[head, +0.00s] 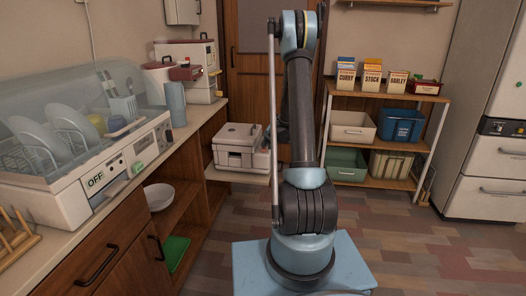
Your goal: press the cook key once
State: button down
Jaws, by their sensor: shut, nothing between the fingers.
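No key marked cook can be made out in the head view. A white, lidded appliance (236,146) with a handle on top sits on a low shelf beyond the counter, partly behind my arm. I cannot tell whether it bears the cook key. The dish dryer (70,192) stands on the counter at the left, with an OFF label and a small green button or light on its front panel. My arm rises in the middle of the view, and my gripper is not in view.
The wooden counter (190,134) runs along the left, with a bowl (158,196) on the shelf beneath. A rack (343,94) with boxes and bins stands at the back right, and a refrigerator (483,160) at far right. The tiled floor between is clear.

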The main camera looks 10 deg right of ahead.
jog(key=shift+f, duration=0.65)
dwell(0.7)
jog(key=shift+r, duration=1.25)
jog(key=shift+r, duration=2.5)
